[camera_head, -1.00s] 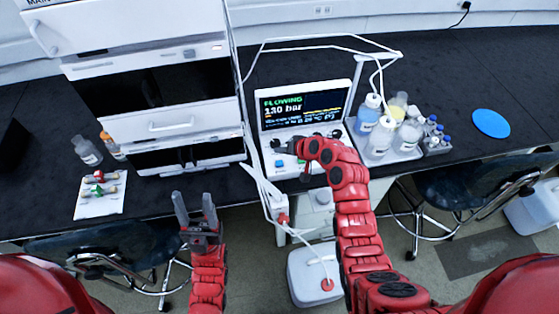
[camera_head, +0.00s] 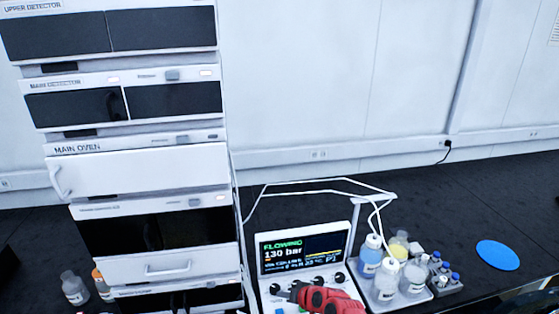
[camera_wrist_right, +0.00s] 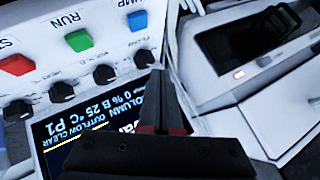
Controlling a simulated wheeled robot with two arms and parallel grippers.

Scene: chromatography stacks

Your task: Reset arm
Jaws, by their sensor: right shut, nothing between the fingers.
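My right arm (camera_head: 325,299) comes up from the bottom edge of the head view, in front of the control unit (camera_head: 262,289). The unit's screen (camera_head: 291,253) reads "FLOWING" and "130 bar". In the right wrist view my right gripper (camera_wrist_right: 152,75) is shut and empty, its dark fingers together. It is over the unit's panel, near the row of black knobs (camera_wrist_right: 104,75) and below the blue button (camera_wrist_right: 137,21) in the picture. I cannot tell whether the fingertips touch the panel. My left gripper is out of view.
A tall white instrument stack (camera_head: 130,173) stands at left. A tray (camera_head: 388,304) of bottles and a blue disc (camera_head: 497,255) lie on the black bench (camera_head: 480,205) at right. White tubing (camera_head: 320,183) runs from the unit to the bottles.

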